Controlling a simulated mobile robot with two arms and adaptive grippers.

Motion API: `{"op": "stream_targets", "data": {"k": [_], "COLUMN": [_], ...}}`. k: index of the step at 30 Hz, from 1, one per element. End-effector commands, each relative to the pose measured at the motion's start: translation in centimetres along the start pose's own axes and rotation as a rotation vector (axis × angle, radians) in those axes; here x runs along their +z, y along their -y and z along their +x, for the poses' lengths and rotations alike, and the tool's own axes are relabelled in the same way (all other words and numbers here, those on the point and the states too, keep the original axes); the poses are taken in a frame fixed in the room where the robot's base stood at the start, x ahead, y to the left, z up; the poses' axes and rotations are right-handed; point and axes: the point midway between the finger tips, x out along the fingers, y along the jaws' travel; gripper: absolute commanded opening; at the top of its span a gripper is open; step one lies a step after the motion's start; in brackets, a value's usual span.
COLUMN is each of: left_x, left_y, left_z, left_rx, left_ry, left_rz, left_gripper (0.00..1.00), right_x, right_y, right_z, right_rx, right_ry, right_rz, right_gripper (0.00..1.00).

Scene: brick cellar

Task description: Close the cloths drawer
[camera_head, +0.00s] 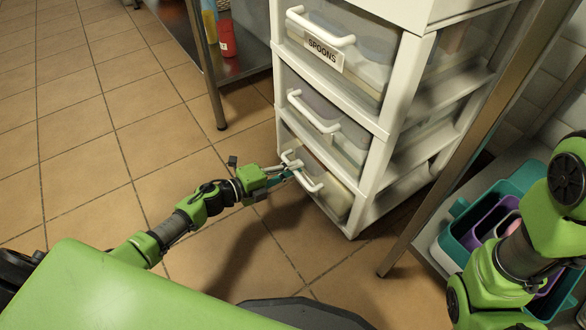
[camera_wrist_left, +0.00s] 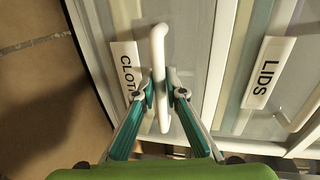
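The cloths drawer (camera_head: 338,197) is the bottom drawer of a white drawer unit, and its front looks about flush with the frame in the head view. In the left wrist view its label (camera_wrist_left: 126,70) reads "CLOTH", the rest hidden by a finger. Its white bar handle (camera_wrist_left: 158,45) stands between the fingertips of my left gripper (camera_wrist_left: 164,92), which look closed in on it from both sides. In the head view my left gripper (camera_head: 283,175) is at this handle. My right gripper is out of view; only my right arm shows.
Above are a middle drawer (camera_head: 322,120), labelled LIDS (camera_wrist_left: 268,72) in the wrist view, and the top SPOONS drawer (camera_head: 345,62). A metal table leg (camera_head: 207,65) stands at the back left. A teal crate (camera_head: 463,210) sits on a shelf at right. The tiled floor at left is clear.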

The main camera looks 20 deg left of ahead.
Motion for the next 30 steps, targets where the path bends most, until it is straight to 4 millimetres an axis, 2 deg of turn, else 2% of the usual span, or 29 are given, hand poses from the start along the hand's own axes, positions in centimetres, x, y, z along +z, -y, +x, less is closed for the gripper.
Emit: {"op": "stream_targets", "data": {"k": [7,14,19,20,21,30], "left_x": [0.0,0.1,0.1,0.1,0.1,0.1], "left_y": [0.0,0.6,0.5,0.5,0.5,0.5], "left_z": [0.2,2.7,2.7,2.7,2.7,2.6], "left_rx": [0.001,-0.002,0.0,0.0,0.0,0.0], "left_ry": [0.0,0.002,0.003,0.003,0.003,0.001], "left_rz": [0.0,0.001,0.001,0.001,0.001,0.001], "left_gripper": [0.0,0.0,0.0,0.16,0.18,0.18], "right_x": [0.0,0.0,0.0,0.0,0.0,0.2], "right_y": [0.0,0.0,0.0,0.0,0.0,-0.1], "right_z": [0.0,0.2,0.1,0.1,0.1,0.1], "right_rx": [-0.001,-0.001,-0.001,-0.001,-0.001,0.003], "right_ry": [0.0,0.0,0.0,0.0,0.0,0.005], "right_rz": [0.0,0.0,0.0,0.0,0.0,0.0], "right_gripper": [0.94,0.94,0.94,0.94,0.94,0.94]}}
